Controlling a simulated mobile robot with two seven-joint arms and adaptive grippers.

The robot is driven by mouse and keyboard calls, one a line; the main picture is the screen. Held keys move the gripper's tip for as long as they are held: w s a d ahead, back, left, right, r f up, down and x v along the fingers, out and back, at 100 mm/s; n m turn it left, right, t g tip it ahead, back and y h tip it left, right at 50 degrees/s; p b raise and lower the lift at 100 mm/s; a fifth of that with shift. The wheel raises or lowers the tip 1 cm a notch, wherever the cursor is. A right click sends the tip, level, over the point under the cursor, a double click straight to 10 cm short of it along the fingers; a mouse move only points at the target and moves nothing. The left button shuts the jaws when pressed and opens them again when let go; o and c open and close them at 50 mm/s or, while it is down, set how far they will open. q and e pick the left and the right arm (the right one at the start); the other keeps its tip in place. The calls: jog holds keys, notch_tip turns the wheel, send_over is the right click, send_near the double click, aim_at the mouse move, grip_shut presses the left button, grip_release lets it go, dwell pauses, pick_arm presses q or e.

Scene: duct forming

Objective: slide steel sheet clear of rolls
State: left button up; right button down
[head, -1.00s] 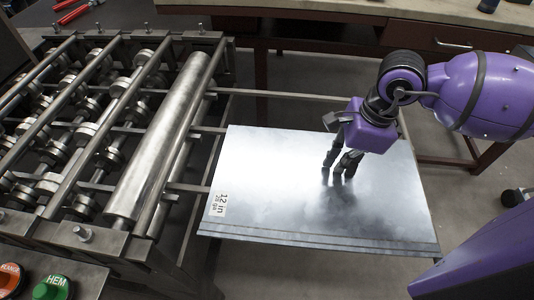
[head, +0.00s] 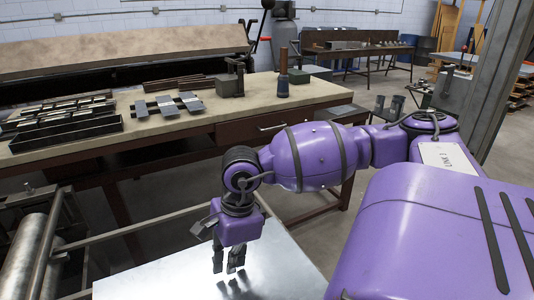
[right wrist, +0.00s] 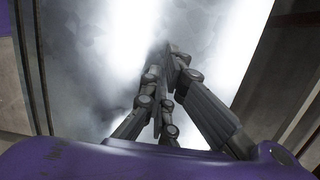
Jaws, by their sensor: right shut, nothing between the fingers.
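The steel sheet (head: 180,273) is a flat, shiny grey panel at the bottom of the head view, its near part cut off by the frame. It fills the middle of the right wrist view (right wrist: 92,70) with bright glare. My right gripper (head: 231,270) is shut and empty, pointing down with its fingertips at or just above the sheet; contact is unclear. In the right wrist view its fingers (right wrist: 168,50) meet over the sheet. The roll (head: 30,255) is a steel cylinder at the lower left, with a gap between it and the sheet's visible edge. My left gripper is out of view.
A workbench (head: 160,135) stands behind the sheet, with a black tray (head: 65,132), metal pieces (head: 168,105) and a wood-handled tool (head: 283,75) on it. Frame bars (head: 135,230) run between the roll machine and the sheet. Open floor (head: 310,240) lies right of the sheet.

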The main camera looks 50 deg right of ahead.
jog(key=d, duration=0.1)
jog(key=s+d+p, duration=0.1)
jog(key=d, duration=0.2)
jog(key=shift+s+d+r+p, duration=0.1)
jog(key=shift+s+d+p, duration=0.2)
jog(key=shift+p, duration=0.05)
jog(key=d, duration=0.1)
jog(key=s+d+p, duration=0.1)
jog(key=s+d, duration=0.1)
jog(key=shift+d+p, duration=0.3)
jog(key=shift+d, duration=0.1)
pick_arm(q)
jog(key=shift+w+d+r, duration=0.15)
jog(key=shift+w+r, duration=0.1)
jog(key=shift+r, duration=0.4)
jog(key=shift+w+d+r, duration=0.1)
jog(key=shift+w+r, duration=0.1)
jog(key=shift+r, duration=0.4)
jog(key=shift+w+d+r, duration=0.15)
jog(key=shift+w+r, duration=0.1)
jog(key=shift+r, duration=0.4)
pick_arm(e)
jog(key=shift+s+d, duration=0.15)
jog(key=shift+d, duration=0.25)
